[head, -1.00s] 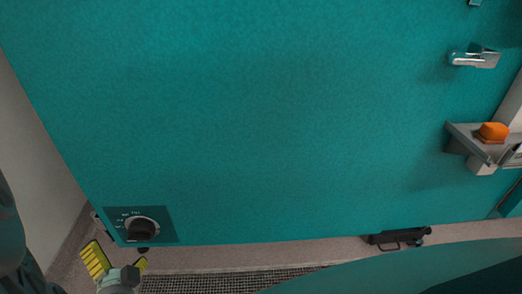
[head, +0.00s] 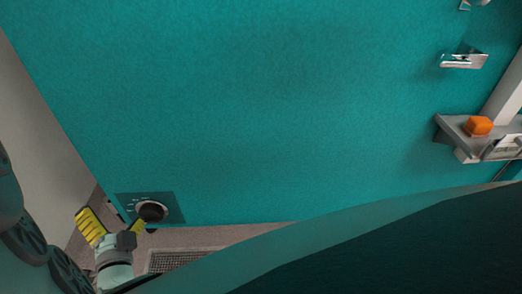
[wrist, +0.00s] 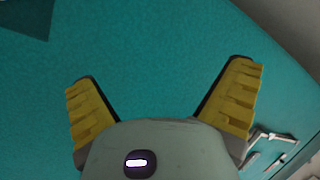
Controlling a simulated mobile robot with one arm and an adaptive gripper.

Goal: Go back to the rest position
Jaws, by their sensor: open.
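My gripper (head: 112,231) is at the lower left of the head view, with its yellow fingers spread apart and nothing between them. It is beside a black rotary knob (head: 152,211) on a dark teal plate low on the teal chamber door (head: 280,100). In the head view the right finger's tip overlaps the knob's edge; I cannot tell whether they touch. In the wrist view the open fingers (wrist: 165,85) have only the plain teal surface between them. A corner of a darker plate (wrist: 28,15) shows at the top left there; the knob is not visible in that view.
A metal door handle (head: 463,60) is at the upper right. Below it a grey ledge (head: 450,128) holds an orange block (head: 478,125). A floor grate (head: 175,260) lies below the door. A pale wall (head: 40,150) stands at the left.

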